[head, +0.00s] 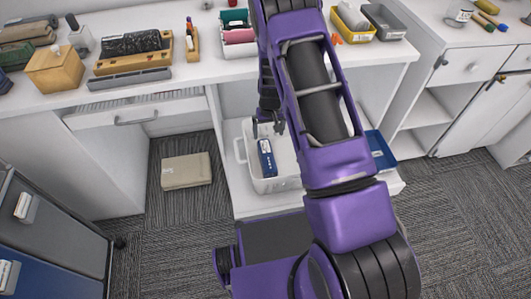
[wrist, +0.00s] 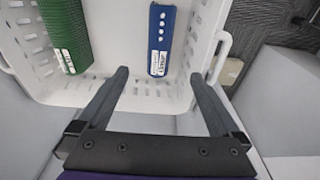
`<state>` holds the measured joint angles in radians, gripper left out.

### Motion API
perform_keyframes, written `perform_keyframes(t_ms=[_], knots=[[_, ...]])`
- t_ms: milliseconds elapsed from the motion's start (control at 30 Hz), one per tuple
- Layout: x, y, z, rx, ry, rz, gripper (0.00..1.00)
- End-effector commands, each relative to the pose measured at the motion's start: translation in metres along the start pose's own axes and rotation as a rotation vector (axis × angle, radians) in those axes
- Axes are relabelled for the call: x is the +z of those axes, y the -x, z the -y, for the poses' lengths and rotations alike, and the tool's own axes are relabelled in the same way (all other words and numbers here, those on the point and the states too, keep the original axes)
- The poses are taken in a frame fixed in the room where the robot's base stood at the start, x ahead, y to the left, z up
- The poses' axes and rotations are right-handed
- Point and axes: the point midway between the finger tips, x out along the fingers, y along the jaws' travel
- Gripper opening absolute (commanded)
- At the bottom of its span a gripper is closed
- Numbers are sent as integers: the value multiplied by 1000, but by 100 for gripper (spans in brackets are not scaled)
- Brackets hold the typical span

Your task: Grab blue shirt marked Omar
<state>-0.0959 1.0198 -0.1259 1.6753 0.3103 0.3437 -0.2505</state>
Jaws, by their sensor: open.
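A folded blue shirt (head: 266,158) with a white label stands in a white basket (head: 241,150) on the low shelf under the desk. The wrist view shows the blue shirt (wrist: 161,38) too, with its label at the near end; I cannot read the name surely. A folded green shirt (wrist: 62,30), also labelled, is at the left of the basket (wrist: 120,97); my arm hides it in the head view. My gripper (wrist: 160,76) is open and empty, its fingers spread either side of the blue shirt's near end, apart from it.
The basket's near rim and handle (wrist: 224,50) lie close to my fingers. A blue tray (head: 380,150) is right of my arm. The desk (head: 110,93) above holds several items.

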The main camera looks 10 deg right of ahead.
Motion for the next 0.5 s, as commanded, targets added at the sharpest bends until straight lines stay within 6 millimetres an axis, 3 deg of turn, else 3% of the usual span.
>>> perform_keyframes(t_ms=[500], knots=[[1,-99,0,1,1,3,100]])
